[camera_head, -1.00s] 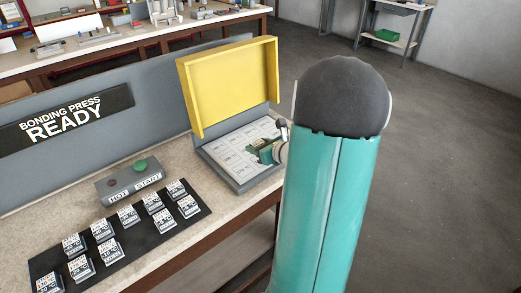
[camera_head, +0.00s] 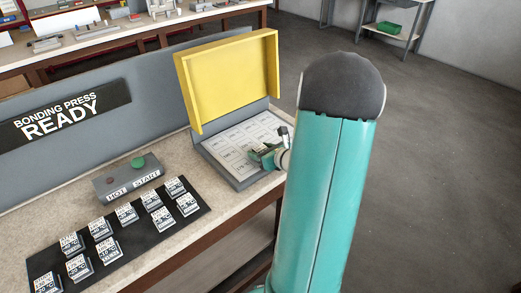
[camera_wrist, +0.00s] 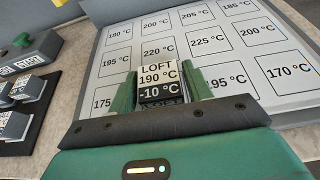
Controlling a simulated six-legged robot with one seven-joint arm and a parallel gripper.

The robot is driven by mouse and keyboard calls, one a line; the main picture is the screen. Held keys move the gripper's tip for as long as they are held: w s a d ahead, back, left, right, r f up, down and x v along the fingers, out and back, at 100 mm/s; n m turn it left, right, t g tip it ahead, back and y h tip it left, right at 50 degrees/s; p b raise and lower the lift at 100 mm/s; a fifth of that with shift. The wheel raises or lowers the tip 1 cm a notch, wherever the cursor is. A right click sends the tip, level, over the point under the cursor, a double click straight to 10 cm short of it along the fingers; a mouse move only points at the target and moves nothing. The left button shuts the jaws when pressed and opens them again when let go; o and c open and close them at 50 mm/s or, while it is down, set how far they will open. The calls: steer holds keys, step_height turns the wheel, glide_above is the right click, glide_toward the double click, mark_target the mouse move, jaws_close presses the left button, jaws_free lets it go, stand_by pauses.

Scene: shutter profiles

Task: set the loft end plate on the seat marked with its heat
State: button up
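The loft end plate (camera_wrist: 158,82) is a small block labelled "LOFT 190 °C -10 °C". My gripper (camera_wrist: 163,86) has its green fingers closed on both sides of it. In the head view my gripper (camera_head: 264,155) is over the right part of the press bed (camera_head: 235,145). The bed, in the wrist view (camera_wrist: 245,68), has outlined seats with printed temperatures: 180, 200, 205, 185 in the far row; 195, 220, 225, 200 in the middle; 175, 195, 170 in the near row. The plate hides one near-row seat. I cannot tell whether it touches the bed.
The yellow press lid (camera_head: 228,80) stands open behind the bed. A grey HOT/START box (camera_head: 128,178) is left of it. Several labelled plates stand on a black mat (camera_head: 140,240) at the bench front. The sign (camera_head: 65,110) reads "BONDING PRESS READY".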

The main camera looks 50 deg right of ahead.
steer(key=shift+o, duration=1.4)
steer(key=shift+r, duration=0.2)
steer(key=v, duration=1.2)
steer(key=w+a+r+n+g+y, duration=0.2)
steer(key=a+n, duration=0.4)
steer(key=a, duration=0.2)
steer(key=w+a+r+n+g+y, duration=0.1)
steer(key=a+r+n+y, duration=0.15)
steer(key=a+n, duration=0.35)
steer(key=w+a+r+n+g+y, duration=0.2)
steer(key=a+n, duration=0.3)
steer(key=a, duration=0.4)
steer(key=s+a+r+n+g+h, duration=0.1)
steer(key=s+a+r+n+h, duration=0.1)
steer(key=a+n, duration=0.4)
steer(key=s+a+r+n+g+h, duration=0.1)
steer(key=s+a+r+n+h, duration=0.2)
steer(key=n, duration=1.1)
steer(key=s+a+r, duration=0.2)
steer(key=s+a, duration=0.1)
steer(key=shift+g, duration=0.4)
